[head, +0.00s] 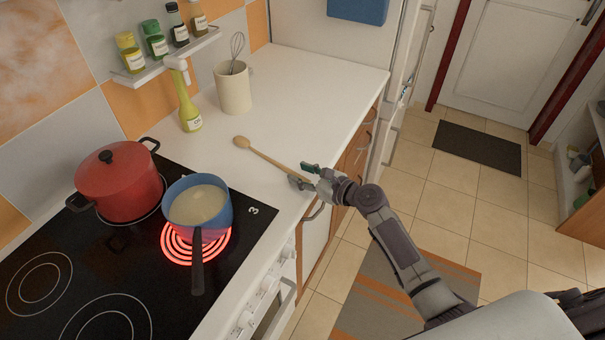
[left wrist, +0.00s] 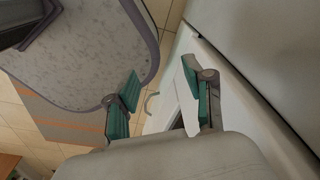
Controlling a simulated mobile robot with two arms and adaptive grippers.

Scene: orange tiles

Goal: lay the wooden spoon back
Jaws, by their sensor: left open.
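The wooden spoon (head: 268,156) appears to lie on the white counter to the right of the hob, bowl end toward the wall and handle toward the front edge. My right gripper (head: 304,175) is at the handle's end. Its fingers look spread, with the handle end between them. Whether a finger touches the handle is too small to tell. My left gripper (left wrist: 164,100) is open and empty in the left wrist view, away from the spoon.
A blue saucepan (head: 225,212) with pale contents stands on a glowing red burner. A red lidded pot (head: 118,188) stands behind it to the left. A cream utensil holder (head: 234,92) with a whisk and an oil bottle (head: 188,110) stand near the wall. The counter's right part is clear.

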